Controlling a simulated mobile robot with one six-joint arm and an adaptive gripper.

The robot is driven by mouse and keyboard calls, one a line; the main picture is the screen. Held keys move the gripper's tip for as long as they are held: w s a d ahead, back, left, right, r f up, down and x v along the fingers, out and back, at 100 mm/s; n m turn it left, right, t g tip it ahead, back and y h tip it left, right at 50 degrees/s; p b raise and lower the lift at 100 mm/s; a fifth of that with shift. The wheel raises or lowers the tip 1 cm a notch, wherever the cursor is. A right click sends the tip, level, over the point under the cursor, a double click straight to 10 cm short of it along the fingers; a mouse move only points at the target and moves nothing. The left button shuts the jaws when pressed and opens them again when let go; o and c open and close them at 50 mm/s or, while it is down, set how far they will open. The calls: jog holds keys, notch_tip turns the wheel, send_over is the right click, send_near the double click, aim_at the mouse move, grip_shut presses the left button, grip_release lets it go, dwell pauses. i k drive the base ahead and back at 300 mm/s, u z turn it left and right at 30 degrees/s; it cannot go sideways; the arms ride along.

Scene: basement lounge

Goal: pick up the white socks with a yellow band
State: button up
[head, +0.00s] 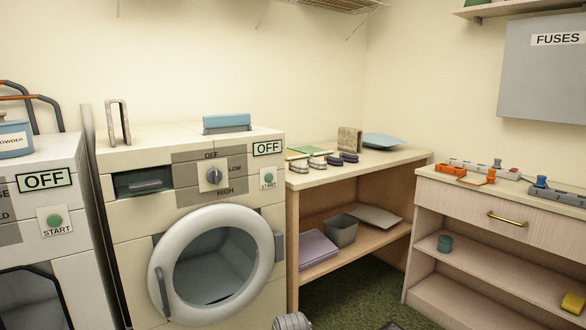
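Several small folded or rolled bundles that look like socks lie in a row on the wooden table to the right of the washing machine. Two pale bundles (318,163) with darker bands lie at the left of the row, and a dark blue bundle (349,157) lies at the right. They are too small for me to make out a yellow band on any of them.
A cabinet (480,215) stands at right.

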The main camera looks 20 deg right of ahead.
aim_at(294, 166)
jog(key=i, duration=0.85)
jog(key=z, duration=0.05)
